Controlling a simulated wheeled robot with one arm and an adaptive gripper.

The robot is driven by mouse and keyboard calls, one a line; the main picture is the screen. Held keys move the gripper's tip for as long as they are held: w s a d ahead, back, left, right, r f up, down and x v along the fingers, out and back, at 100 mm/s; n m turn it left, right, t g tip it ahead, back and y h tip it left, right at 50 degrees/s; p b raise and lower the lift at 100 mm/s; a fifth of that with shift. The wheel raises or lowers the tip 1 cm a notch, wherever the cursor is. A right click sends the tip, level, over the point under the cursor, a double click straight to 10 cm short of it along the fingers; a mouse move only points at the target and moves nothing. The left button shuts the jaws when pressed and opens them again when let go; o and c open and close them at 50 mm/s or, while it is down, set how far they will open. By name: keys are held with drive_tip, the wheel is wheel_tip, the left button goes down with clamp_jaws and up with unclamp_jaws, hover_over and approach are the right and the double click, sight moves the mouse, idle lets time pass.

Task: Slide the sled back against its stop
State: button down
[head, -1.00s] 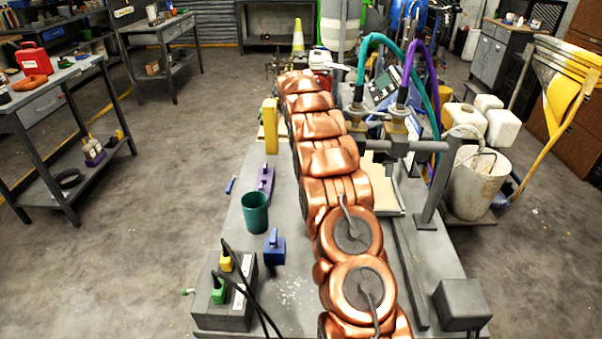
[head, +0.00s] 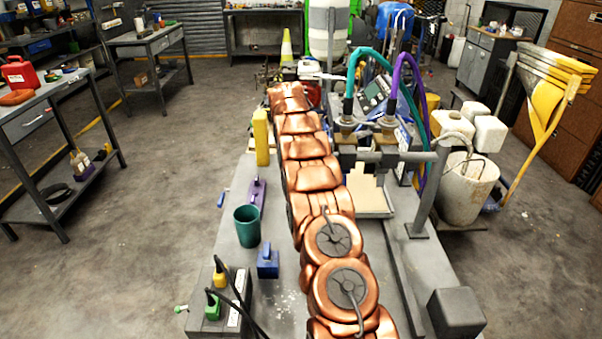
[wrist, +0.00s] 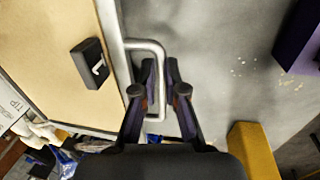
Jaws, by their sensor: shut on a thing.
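The sled (wrist: 50,60) shows in the wrist view as a flat tan panel with a metal edge and a U-shaped metal handle (wrist: 146,44) on its right side. A small dark block with a white mark (wrist: 92,65) sits on the panel. My gripper (wrist: 161,70) is shut on the handle. In the head view the cream sled (head: 372,197) lies right of my copper arm, under a grey horizontal bar (head: 385,157). My arm hides the handle and my gripper there. I cannot tell which part is the stop, or any gap to it.
On the bench, left of my arm, stand a yellow block (head: 261,138), a purple block (head: 257,192), a teal cup (head: 247,226) and a blue block (head: 267,263). A grey post (head: 428,195) and rail (head: 402,265) are right. Teal and purple hoses (head: 398,85) rise behind.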

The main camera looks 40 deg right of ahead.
drive_tip(key=c, duration=1.4)
unclamp_jaws()
drive_tip(key=shift+w+d+f, duration=0.15)
drive_tip(key=shift+d+f, duration=0.1)
drive_tip(key=shift+d, duration=0.05)
drive_tip(key=shift+o, duration=1)
drive_tip(key=shift+a+r, duration=0.1)
drive_tip(key=shift+a, duration=0.15)
